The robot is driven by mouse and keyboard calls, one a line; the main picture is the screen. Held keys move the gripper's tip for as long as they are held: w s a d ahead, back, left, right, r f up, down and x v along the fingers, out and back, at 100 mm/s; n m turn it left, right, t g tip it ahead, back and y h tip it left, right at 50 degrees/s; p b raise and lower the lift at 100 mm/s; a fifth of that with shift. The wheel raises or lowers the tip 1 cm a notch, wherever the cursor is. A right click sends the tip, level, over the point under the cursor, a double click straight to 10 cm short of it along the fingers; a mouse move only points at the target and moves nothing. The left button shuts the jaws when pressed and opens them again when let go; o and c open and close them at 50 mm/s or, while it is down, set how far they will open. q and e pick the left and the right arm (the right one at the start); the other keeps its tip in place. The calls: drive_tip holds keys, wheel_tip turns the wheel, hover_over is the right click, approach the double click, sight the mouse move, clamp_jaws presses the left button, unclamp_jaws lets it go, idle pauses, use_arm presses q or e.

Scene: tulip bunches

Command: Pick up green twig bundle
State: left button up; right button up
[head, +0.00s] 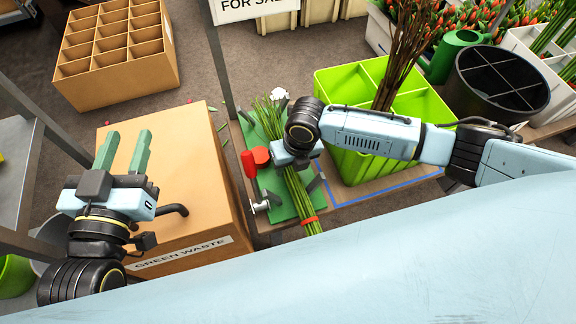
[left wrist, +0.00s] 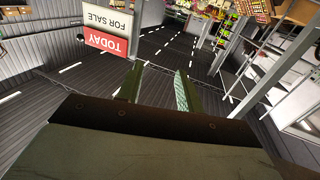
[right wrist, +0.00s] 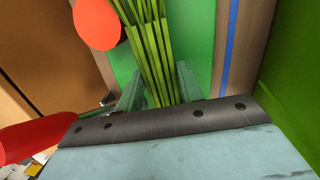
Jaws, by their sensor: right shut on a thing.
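A bundle of long green stems, the green twig bundle (head: 297,194), lies across the green board (head: 272,186) on the bench, with a red band (head: 310,220) round its lower end. My right gripper (head: 297,158) is over the bundle and shut on it around the middle. In the right wrist view the stems (right wrist: 153,55) pass between the two fingers of that gripper (right wrist: 159,90). Whether the bundle is clear of the board I cannot tell. My left gripper (head: 123,152) is open and empty above the cardboard green waste box (head: 180,150).
A red cylinder (head: 249,164) and a red round knob (head: 262,156) stand beside the bundle on the left. A bright green divided crate (head: 350,85) holding brown twigs (head: 408,45) is to the right. A black bucket (head: 500,80) stands further right. An empty divided cardboard box (head: 115,75) is at the back left.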

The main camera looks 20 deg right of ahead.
drive_tip(key=shift+r, duration=0.15)
